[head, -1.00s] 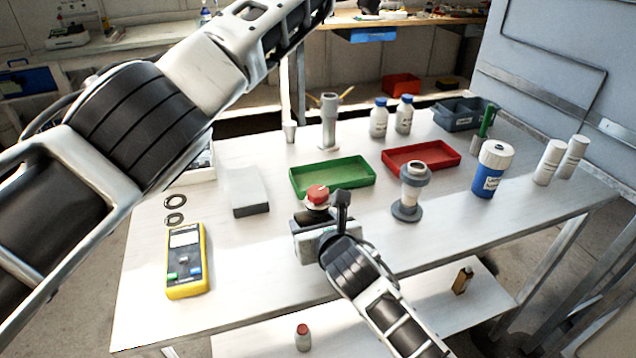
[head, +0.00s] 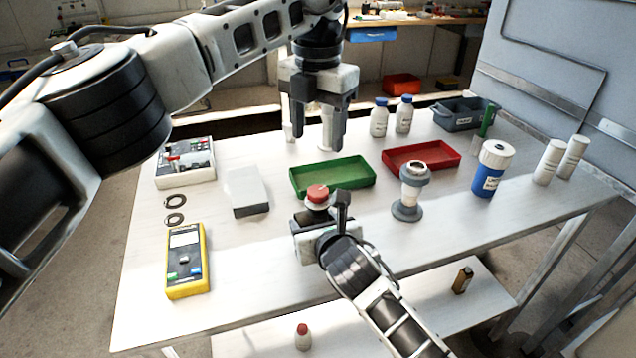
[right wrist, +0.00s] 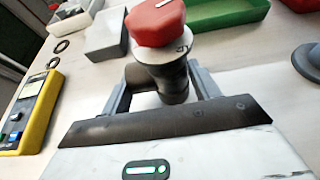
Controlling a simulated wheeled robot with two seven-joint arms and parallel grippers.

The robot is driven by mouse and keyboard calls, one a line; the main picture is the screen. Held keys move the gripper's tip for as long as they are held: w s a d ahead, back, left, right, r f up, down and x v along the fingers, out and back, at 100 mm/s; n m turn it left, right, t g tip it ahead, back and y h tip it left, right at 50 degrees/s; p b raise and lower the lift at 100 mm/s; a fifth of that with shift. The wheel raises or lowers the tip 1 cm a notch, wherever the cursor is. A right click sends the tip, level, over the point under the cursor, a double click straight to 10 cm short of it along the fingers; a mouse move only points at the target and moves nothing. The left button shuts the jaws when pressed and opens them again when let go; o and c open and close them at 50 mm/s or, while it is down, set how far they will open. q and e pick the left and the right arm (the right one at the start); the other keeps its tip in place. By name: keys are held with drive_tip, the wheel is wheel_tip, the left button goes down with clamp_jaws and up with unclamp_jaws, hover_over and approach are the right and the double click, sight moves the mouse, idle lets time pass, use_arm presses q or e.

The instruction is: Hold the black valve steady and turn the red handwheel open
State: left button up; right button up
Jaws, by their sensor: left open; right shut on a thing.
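The red handwheel (head: 317,193) sits on top of the black valve (right wrist: 172,82), near the middle of the table. In the right wrist view the handwheel (right wrist: 156,20) shows a white mark on top and a pale disc under it. My right gripper (right wrist: 160,88) is shut on the black valve, one finger on each side of its body. In the head view the right gripper and wrist hide most of the valve. My left gripper (head: 318,138) is open and empty, fingers pointing down, above and behind the green tray, apart from the handwheel.
A green tray (head: 333,192) lies just behind the valve, with a red tray (head: 420,170) to its right. A grey-and-white flanged piece (head: 408,208) stands right of the valve. A grey-white block (head: 246,190) and a yellow meter (head: 187,285) are at left. The table's front middle is clear.

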sight(318, 191)
use_arm(q)
wheel_tip(318, 191, down, 11)
drive_tip(key=shift+f, duration=0.2)
idle(0.3)
drive_tip(key=shift+d, duration=0.1)
drive_tip(key=c, duration=1)
